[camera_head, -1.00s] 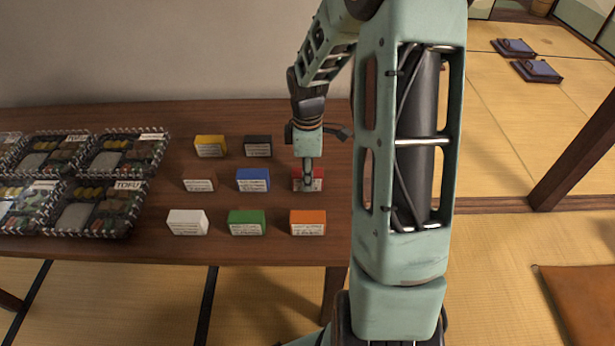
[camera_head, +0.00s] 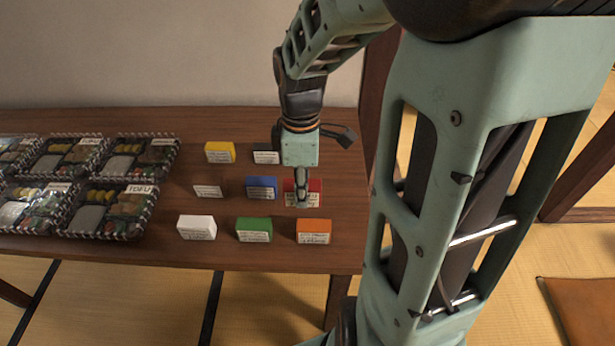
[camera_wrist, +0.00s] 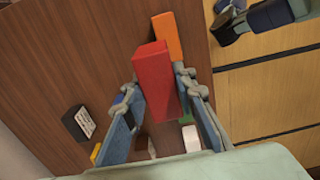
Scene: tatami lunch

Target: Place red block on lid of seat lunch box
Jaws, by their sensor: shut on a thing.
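The red block (camera_head: 315,186), with a white label, is at the right of the block group on the wooden table. My gripper (camera_head: 303,192) points down and is shut on it. In the wrist view, the red block (camera_wrist: 153,75) stands between the two fingers of my gripper (camera_wrist: 160,92). I cannot tell how far the block is off the table. Several open lunch boxes (camera_head: 92,235) with food, some labelled TOFU, are at the table's left. No seat lunch box with a lid can be made out now.
Near the red block are the blue block (camera_head: 261,183), orange block (camera_head: 314,226), green block (camera_head: 254,224), white block (camera_head: 196,222), yellow block (camera_head: 219,148) and a black block (camera_wrist: 78,122). A brown cushion (camera_head: 585,315) lies on the tatami at right. My arm hides much of the right side.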

